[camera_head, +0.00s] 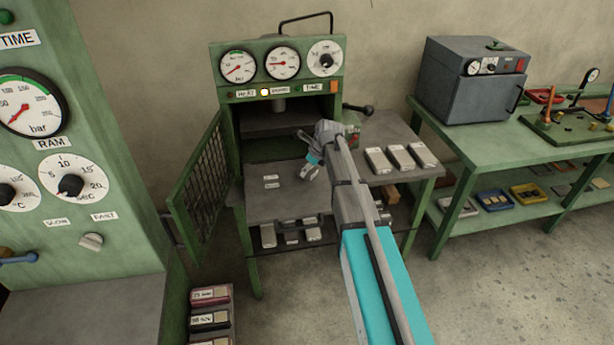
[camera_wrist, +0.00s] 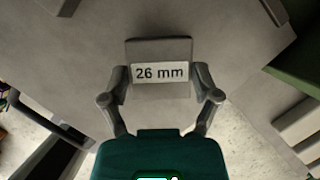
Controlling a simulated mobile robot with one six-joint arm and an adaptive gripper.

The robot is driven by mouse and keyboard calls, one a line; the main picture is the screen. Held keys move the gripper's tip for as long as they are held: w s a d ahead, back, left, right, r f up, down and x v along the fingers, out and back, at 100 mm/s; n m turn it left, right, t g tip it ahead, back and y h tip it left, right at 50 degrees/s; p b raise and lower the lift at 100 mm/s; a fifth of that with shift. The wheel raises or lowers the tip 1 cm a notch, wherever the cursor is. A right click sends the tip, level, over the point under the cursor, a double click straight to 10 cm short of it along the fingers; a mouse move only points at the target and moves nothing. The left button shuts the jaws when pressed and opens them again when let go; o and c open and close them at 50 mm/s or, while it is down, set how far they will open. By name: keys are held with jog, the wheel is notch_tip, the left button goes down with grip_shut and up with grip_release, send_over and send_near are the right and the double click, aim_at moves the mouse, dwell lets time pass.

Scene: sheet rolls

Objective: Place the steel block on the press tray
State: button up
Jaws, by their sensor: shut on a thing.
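My gripper (camera_wrist: 160,82) is shut on a grey steel block (camera_wrist: 158,48) with a white label reading "26 mm"; one finger is on each side of it. In the head view my gripper (camera_head: 309,172) is over the grey surface in front of the green press (camera_head: 282,92); the block is too small to make out there. The wrist view shows a grey surface (camera_wrist: 215,30) under the block; I cannot tell whether the block touches it. The press's mesh door (camera_head: 203,180) stands open at the left. I cannot tell which grey surface is the press tray.
Several labelled blocks (camera_head: 401,157) lie right of my arm. More blocks (camera_head: 290,233) sit on the shelf below. A dark grey oven (camera_head: 468,82) stands on the green bench at right. A gauge cabinet (camera_head: 75,150) fills the left side.

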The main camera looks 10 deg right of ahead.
jog(key=shift+f+b, duration=0.45)
jog(key=shift+f, duration=0.25)
jog(key=o, duration=1.1)
jog(key=shift+f, duration=0.1)
jog(key=shift+o, duration=0.2)
jog(key=p+v, duration=1.1)
jog(key=v, duration=0.1)
dwell(0.4)
